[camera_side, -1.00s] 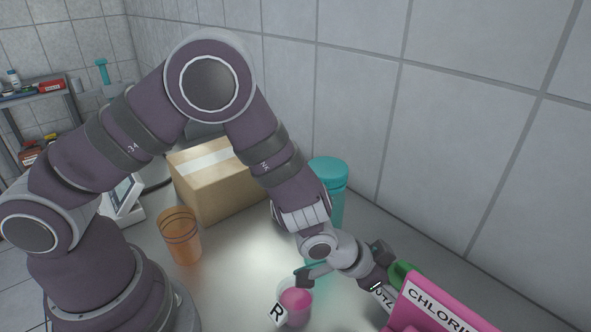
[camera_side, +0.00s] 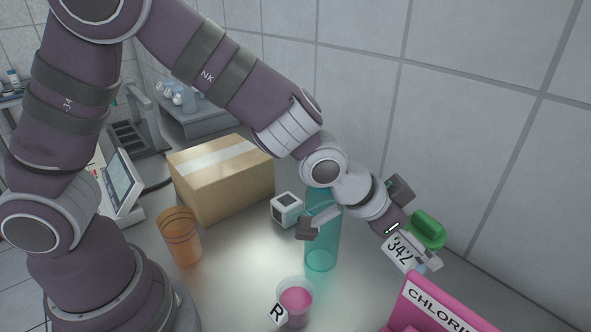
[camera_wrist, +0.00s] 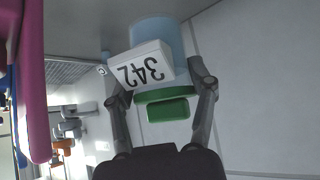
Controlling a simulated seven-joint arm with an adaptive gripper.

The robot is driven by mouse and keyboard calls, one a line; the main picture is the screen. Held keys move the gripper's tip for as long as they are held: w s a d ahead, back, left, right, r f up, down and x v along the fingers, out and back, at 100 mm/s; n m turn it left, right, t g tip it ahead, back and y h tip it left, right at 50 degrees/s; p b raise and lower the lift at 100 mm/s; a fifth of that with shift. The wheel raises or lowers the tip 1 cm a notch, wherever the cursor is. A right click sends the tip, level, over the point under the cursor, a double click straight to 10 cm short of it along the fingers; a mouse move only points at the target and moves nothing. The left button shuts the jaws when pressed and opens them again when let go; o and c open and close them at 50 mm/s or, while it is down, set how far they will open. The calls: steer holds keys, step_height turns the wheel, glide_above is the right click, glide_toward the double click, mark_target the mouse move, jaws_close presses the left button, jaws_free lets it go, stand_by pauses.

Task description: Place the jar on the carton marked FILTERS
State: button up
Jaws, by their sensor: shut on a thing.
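My gripper (camera_wrist: 163,92) is shut on a jar with a green lid (camera_wrist: 165,106), a pale blue body (camera_wrist: 158,32) and a white label reading 342 (camera_wrist: 142,68). In the side view the jar's green lid (camera_side: 427,229) and label (camera_side: 400,251) show at the right, in the air near the tiled wall. A brown cardboard carton (camera_side: 222,180) with pale tape stands at the back left, well away from the jar. No FILTERS marking is readable on it.
A pink block marked CHLORI (camera_side: 432,312) stands at the front right. A teal bottle (camera_side: 321,245) and a small white box (camera_side: 287,211) stand between jar and carton. A pink cup (camera_side: 295,299) and an orange cup (camera_side: 179,238) stand nearer the front. A screen device (camera_side: 122,185) is left.

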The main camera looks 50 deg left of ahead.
step_height(320, 180, up, 14)
steer(key=w+a+n+t+y, duration=0.1)
steer(key=w+a+n+y, duration=0.25)
steer(key=a, duration=0.75)
steer(key=n+g+y, duration=0.3)
steer(key=n+y, duration=0.5)
steer(key=n, duration=0.5)
glide_above(218, 158)
step_height(218, 158, down, 4)
steer(key=shift+h, duration=0.25)
step_height(218, 158, down, 9)
steer(key=shift+f, duration=0.15)
steer(key=o, duration=1.2)
steer(key=shift+f, duration=0.1)
steer(key=shift+c, duration=0.2)
